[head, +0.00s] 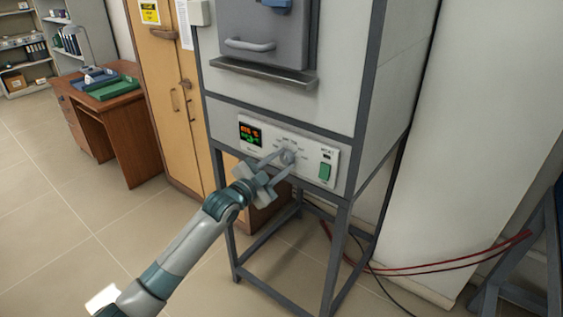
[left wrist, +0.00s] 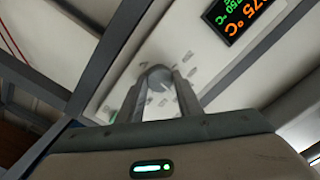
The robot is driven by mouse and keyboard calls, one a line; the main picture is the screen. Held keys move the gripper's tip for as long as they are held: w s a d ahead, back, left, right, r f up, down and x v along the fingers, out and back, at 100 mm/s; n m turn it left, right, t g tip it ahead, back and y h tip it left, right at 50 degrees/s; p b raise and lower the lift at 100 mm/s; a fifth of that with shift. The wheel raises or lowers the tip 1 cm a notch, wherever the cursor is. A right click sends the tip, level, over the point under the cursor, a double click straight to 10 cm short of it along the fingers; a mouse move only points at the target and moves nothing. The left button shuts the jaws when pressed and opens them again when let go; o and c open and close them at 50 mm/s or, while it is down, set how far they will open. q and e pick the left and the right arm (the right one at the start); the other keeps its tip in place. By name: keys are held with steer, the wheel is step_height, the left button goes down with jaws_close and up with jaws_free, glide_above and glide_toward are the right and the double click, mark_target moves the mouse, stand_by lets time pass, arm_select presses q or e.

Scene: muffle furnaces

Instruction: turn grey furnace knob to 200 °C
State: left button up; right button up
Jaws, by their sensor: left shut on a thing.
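The grey furnace (head: 384,95) stands on a dark metal frame, with a white control panel (head: 311,153) below its door. The round grey knob (head: 288,157) is at the middle of the panel. My left gripper (head: 284,157) reaches it from below left and is shut on the knob. In the left wrist view, the two fingers (left wrist: 160,88) stand on either side of the knob (left wrist: 160,79), with scale marks around it. The display (head: 250,134) has orange and green digits; the wrist view display (left wrist: 234,16) shows orange ending in 75 °C and green ending in 50 °C. The knob's pointer is not clear.
A green switch (head: 325,171) is right of the knob. The furnace door (head: 262,32) and a ledge (head: 262,76) are above. A yellow cabinet (head: 172,85) and wooden desk (head: 117,130) stand left. Red cables (head: 440,266) run at lower right.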

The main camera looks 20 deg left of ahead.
arm_select(q)
steer(key=n+p, duration=0.1)
steer(key=n, duration=0.2)
steer(key=shift+n, duration=0.4)
steer(key=n+p, duration=0.1)
steer(key=n, duration=0.3)
steer(key=shift+n+p, duration=0.3)
steer(key=shift+p, duration=0.1)
steer(key=n+p, duration=0.1)
steer(key=n, duration=0.3)
steer(key=shift+n, duration=0.3)
steer(key=shift+n+p, duration=0.55)
steer(key=shift+n, duration=1.35)
steer(key=shift+f, duration=0.1)
steer(key=o, duration=1)
steer(key=shift+o, duration=0.2)
steer(key=shift+s+a, duration=0.1)
steer(key=shift+s, duration=0.05)
